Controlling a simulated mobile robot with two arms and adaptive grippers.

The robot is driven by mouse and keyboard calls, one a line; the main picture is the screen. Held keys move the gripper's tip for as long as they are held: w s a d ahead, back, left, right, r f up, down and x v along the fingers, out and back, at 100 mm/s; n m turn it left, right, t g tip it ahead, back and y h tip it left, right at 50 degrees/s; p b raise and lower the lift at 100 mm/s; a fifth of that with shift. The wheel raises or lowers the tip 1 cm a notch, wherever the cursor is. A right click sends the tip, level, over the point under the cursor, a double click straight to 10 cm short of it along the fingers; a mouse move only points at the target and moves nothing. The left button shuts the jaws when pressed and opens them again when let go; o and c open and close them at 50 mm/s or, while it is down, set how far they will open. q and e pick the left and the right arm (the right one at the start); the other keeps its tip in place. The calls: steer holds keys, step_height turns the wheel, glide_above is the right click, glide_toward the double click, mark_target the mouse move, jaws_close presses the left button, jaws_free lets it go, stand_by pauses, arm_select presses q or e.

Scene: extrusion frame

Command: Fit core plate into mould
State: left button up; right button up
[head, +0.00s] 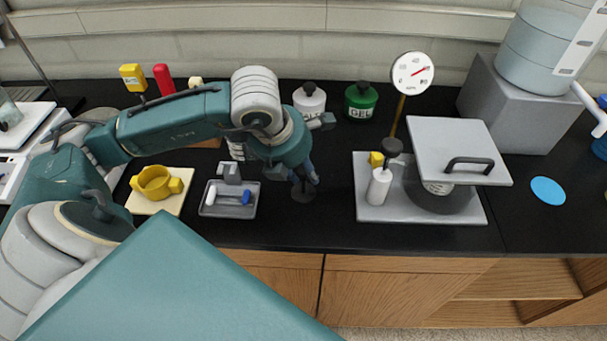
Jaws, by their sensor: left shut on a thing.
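My left gripper (304,178) is above the black bench, between the small grey tray and the grey base plate. It is shut on a small dark grey piece (303,194), round at the bottom and partly hidden by the fingers; it may be the core plate. A yellow round cup-like part with side lugs (157,183), possibly the mould, sits on a cream board (176,204) to the left, apart from the gripper. My right gripper is not in view.
The grey tray (208,210) holds small white, blue and grey parts. The grey base plate (460,212) carries a dark pot, a raised square lid (445,140) and a dial gauge (412,72). White (309,101) and green (361,101) bottles stand behind. Bench is clear around the gripper.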

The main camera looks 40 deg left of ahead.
arm_select(q)
steer(key=shift+r, duration=0.1)
step_height(320, 180, up, 20)
steer(key=shift+b, duration=0.3)
steer(key=shift+f, duration=0.2)
